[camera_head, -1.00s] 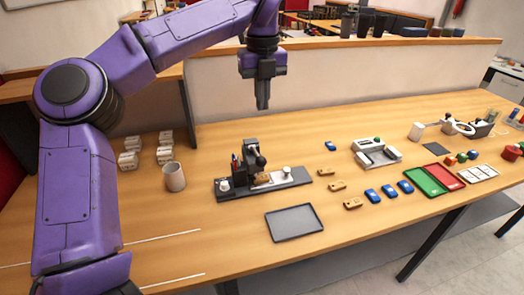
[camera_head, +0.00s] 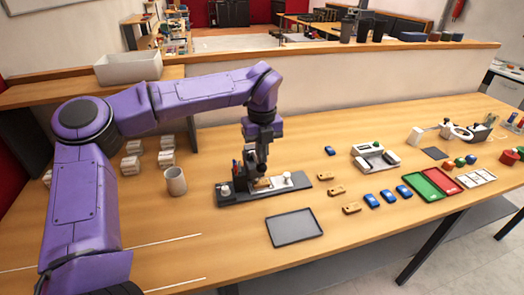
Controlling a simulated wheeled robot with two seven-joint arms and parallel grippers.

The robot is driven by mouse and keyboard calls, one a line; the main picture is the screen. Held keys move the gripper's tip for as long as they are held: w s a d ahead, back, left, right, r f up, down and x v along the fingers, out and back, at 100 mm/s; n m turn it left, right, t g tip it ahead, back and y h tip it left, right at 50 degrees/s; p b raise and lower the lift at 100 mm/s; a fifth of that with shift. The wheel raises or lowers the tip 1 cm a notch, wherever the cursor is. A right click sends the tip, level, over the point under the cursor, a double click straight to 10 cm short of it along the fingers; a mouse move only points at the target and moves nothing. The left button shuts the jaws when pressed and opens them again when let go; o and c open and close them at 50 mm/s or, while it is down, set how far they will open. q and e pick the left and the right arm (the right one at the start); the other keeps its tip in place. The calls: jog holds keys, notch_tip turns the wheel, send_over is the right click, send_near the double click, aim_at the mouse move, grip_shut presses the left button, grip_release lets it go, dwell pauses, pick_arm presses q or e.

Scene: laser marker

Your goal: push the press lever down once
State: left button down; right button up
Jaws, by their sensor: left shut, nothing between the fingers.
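The press (camera_head: 296,182) is a dark, low fixture on the table, with a black upright part at its left half and white round knobs on its base. A small wooden piece (camera_head: 263,183) sits on it under the upright part. My left gripper (camera_head: 261,160) is shut and empty, pointing straight down at the top of the press. Its fingertips overlap the lever area in this view, and I cannot tell whether they touch the lever. The lever is mostly hidden behind the gripper. My right gripper is not in view.
A grey tray (camera_head: 294,227) lies in front of the press, a beige cup (camera_head: 175,181) to its left. Wooden pieces (camera_head: 337,190) and blue pieces (camera_head: 372,201) lie to the right, with a white device (camera_head: 375,158) behind. A partition (camera_head: 350,92) runs along the back.

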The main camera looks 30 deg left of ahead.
pick_arm(q)
jog(key=shift+f, duration=0.15)
jog(key=f+b, duration=0.1)
jog(key=b, duration=0.1)
jog(key=d+f+t+y+b, duration=0.1)
jog(key=b, duration=0.2)
jog(key=s+f+y+b, duration=0.1)
jog(key=b, duration=0.1)
jog(key=shift+s+d+f+t+b, duration=0.1)
jog(key=shift+d+f+t+b, duration=0.05)
jog(key=shift+f+t+b, duration=0.25)
jog(key=shift+s+d+f+b, duration=0.15)
jog(key=shift+f+b, duration=0.05)
jog(key=shift+b, duration=0.15)
jog(key=w+a+p+v, duration=0.1)
jog(key=p+v, duration=0.2)
jog(key=v, duration=0.2)
send_over(263, 170)
jog(key=d, duration=0.1)
jog(key=s+d+b+v, duration=0.1)
jog(key=v, duration=0.8)
jog(key=shift+s, duration=0.3)
